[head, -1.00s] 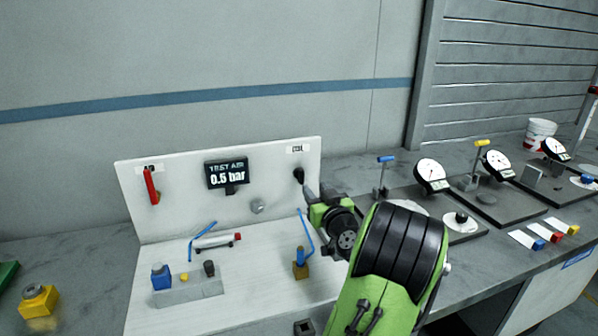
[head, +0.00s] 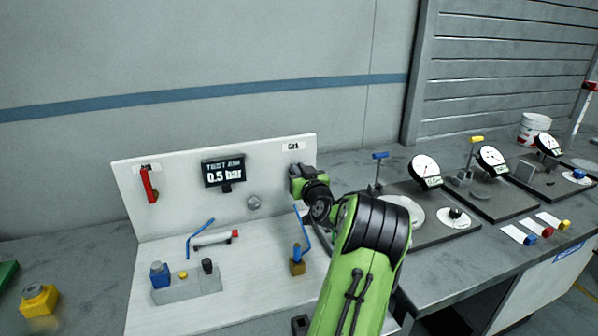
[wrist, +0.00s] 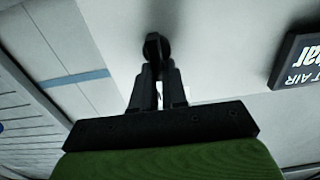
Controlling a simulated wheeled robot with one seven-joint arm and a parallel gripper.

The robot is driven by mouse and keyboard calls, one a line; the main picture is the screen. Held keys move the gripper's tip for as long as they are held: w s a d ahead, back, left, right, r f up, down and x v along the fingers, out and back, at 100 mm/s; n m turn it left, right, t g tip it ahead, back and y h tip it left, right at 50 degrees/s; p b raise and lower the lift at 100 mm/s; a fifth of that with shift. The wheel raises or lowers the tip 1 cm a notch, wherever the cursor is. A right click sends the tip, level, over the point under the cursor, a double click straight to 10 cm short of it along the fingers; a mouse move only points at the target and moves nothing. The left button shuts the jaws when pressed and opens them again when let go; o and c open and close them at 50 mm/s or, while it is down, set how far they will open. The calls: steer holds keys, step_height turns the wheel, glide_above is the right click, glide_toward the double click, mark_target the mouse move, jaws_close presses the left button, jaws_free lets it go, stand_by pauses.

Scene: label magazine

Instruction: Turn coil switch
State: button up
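The coil switch is a small black knob on the upright white panel (head: 130,195), under the "COIL" label (head: 293,146) at its upper right. In the head view my gripper (head: 294,170) is at the panel there and hides the knob. In the wrist view the dark coil switch (wrist: 153,45) stands at the tips of my two black fingers (wrist: 158,72), which point at the panel. The fingers are close together with a narrow gap. They overlap the knob's lower edge; whether they press on it is unclear.
A "TEST AIR 0.5 bar" display (head: 223,171) and a red lever (head: 149,184) are on the panel to the left. Dial gauges (head: 425,170) stand to the right.

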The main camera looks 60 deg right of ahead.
jaws_close()
steer(key=shift+s+d+f+m, duration=0.1)
steer(key=shift+s+d+m, duration=0.05)
steer(key=shift+m, duration=1.3)
steer(key=shift+s+d+f+m, duration=0.1)
steer(key=shift+s+d+m, duration=0.1)
steer(key=shift+m, duration=1.3)
steer(key=shift+s+d+f+m, duration=0.1)
steer(key=shift+s+m, duration=0.05)
steer(key=shift+m, duration=1.3)
steer(key=o, duration=0.7)
jaws_free()
steer(key=shift+c, duration=0.2)
steer(key=shift+s, duration=0.1)
steer(key=b+v, duration=0.2)
steer(key=v, duration=1.3)
steer(key=shift+a, duration=0.3)
